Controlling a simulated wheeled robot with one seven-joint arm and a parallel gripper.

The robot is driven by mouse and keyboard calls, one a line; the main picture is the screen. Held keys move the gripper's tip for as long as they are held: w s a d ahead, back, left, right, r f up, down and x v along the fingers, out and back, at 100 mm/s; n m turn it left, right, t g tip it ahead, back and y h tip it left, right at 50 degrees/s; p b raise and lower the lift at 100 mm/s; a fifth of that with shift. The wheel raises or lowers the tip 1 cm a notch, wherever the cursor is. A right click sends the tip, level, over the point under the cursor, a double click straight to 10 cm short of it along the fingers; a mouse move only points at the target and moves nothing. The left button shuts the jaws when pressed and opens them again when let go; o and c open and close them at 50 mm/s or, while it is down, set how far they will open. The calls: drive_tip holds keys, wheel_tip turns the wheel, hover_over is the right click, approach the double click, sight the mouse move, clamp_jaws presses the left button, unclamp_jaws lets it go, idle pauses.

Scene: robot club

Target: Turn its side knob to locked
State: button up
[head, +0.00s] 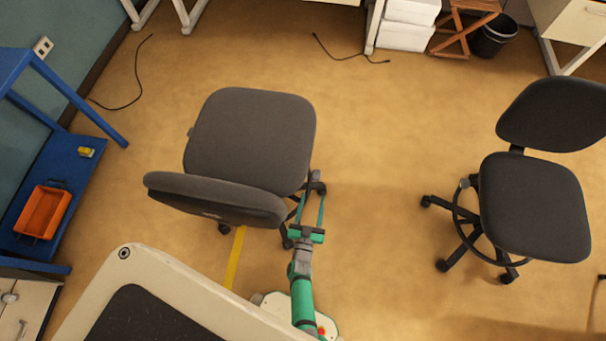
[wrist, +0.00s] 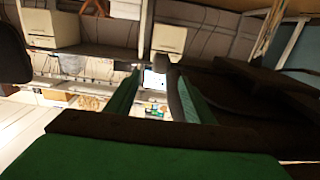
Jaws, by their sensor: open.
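A grey office chair (head: 248,140) stands in the middle of the head view, its backrest (head: 215,200) toward me. No knob setting can be read. A dark shape fills that view's right side.
A second dark chair (head: 535,205) stands to the right, with clear floor between. A blue shelf (head: 80,175) with an orange tray (head: 43,212) is at the left. A pale-edged surface (head: 185,285) lies in front. Black cables (head: 345,58) lie on the floor at the back.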

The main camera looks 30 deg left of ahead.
sight(315, 180)
drive_tip(key=shift+w, duration=0.1)
drive_tip(key=x, duration=1)
drive_tip(key=shift+w+a, duration=0.2)
drive_tip(key=shift+w, duration=0.05)
drive_tip(key=shift+s, duration=0.1)
drive_tip(key=shift+c, duration=0.2)
drive_tip(key=c, duration=1)
